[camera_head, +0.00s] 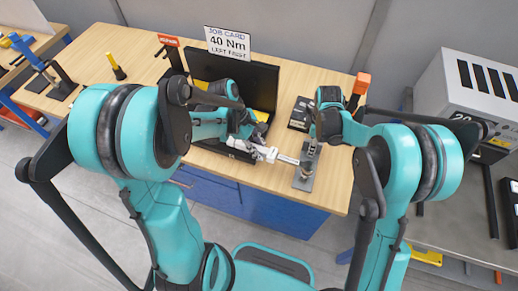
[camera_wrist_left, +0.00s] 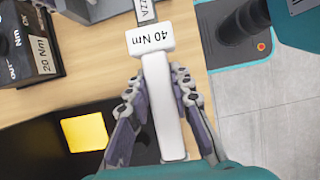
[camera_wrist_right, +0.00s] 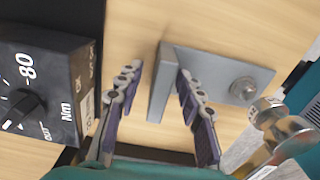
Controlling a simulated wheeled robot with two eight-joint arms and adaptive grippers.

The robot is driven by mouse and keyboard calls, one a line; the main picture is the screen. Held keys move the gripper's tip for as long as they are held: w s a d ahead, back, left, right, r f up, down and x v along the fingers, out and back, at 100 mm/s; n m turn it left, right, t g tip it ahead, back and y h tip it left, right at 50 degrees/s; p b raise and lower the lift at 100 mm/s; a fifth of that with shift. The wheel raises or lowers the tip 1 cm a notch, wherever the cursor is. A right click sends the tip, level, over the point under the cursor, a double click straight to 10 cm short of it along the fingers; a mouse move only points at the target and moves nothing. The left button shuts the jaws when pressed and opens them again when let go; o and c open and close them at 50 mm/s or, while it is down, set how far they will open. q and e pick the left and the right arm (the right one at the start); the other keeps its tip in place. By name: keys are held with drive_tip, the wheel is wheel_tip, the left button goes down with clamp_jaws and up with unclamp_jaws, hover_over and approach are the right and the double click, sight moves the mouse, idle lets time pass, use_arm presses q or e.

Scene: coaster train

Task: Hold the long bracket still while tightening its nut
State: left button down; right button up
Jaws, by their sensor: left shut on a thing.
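A white wrench-like tool labelled 40 Nm (camera_wrist_left: 165,100) is gripped in my left gripper (camera_wrist_left: 160,100). In the head view, the tool (camera_head: 288,159) reaches right from my left gripper (camera_head: 255,147) toward a grey bracket (camera_head: 303,182). The right wrist view shows a grey bracket (camera_wrist_right: 210,72) with an upright flange and a nut (camera_wrist_right: 243,88) on its plate. My right gripper (camera_wrist_right: 157,98) is open, and the flange appears between its fingers without visible grip. A shiny metal cylindrical part (camera_wrist_right: 275,128) is beside the plate. Whether the tool touches the nut cannot be told.
A job card (camera_head: 229,42) reading 40 Nm, left first, stands behind an open black case (camera_head: 262,85). A dark dial box (camera_wrist_right: 40,85) lies left of my right gripper. A large grey box (camera_head: 478,85) stands at the right.

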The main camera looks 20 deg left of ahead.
drive_tip(key=shift+r, duration=0.1)
wheel_tip(320, 180, up, 12)
drive_tip(key=shift+f, duration=0.1)
idle(0.4)
